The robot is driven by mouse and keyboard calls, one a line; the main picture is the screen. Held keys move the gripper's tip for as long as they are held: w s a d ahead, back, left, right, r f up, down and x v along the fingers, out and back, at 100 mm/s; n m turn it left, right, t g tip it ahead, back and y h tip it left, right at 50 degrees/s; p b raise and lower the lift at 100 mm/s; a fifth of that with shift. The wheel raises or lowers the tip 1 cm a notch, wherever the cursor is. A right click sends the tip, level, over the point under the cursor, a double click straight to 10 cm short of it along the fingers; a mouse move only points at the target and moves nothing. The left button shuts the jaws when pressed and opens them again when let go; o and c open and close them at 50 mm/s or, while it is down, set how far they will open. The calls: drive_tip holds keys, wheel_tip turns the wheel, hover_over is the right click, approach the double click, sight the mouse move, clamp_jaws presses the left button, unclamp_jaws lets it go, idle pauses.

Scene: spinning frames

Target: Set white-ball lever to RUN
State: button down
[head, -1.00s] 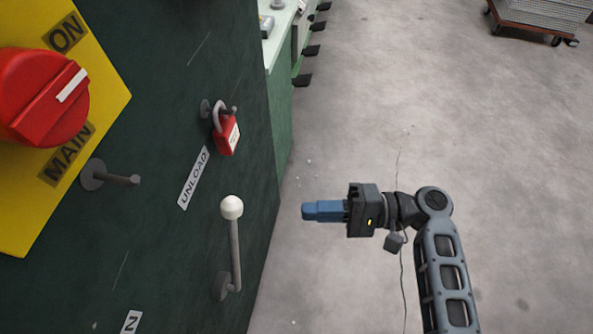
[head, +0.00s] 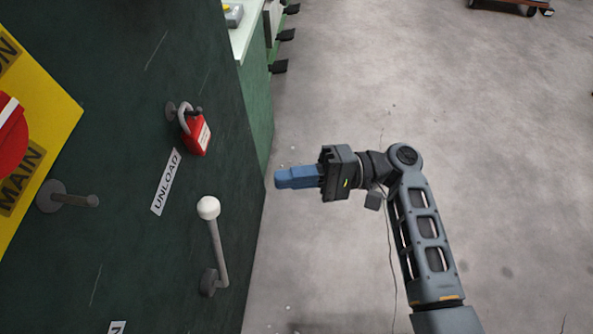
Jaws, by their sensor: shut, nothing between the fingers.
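The white-ball lever (head: 217,250) is on the dark green panel, its grey rod running up from a round pivot to a white ball (head: 208,208). The ball end points up and slightly left, just below the UNLOAD label (head: 166,182). A second label (head: 117,327) is cut off at the bottom edge, so I cannot read it as RUN. My gripper (head: 279,178), with blue fingers, is shut and empty. It is to the right of the lever and above the ball in the picture, apart from both lever and panel, pointing left.
A red padlock (head: 195,134) hangs on the panel above the lever. A grey peg (head: 75,199) sticks out at left, beside the yellow plate (head: 45,120) with a red switch (head: 10,140). Open concrete floor (head: 500,170) lies to the right; a cart (head: 510,5) stands far off.

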drive_tip(key=s+a+r+p, duration=0.2)
drive_tip(key=s+a, duration=0.2)
drive_tip(key=a, duration=0.4)
drive_tip(key=shift+a, duration=0.15)
drive_tip(key=shift+s, duration=0.1)
drive_tip(key=s+a+r+n+h, duration=0.1)
drive_tip(key=s+n, duration=0.4)
drive_tip(key=s, duration=0.5)
drive_tip(key=s+a+r+n+h, duration=0.1)
drive_tip(key=s+n, duration=0.4)
drive_tip(key=s, duration=0.5)
drive_tip(key=shift+a+t+h, duration=0.35)
drive_tip(key=shift+t+h, duration=0.05)
drive_tip(key=shift+h, duration=0.1)
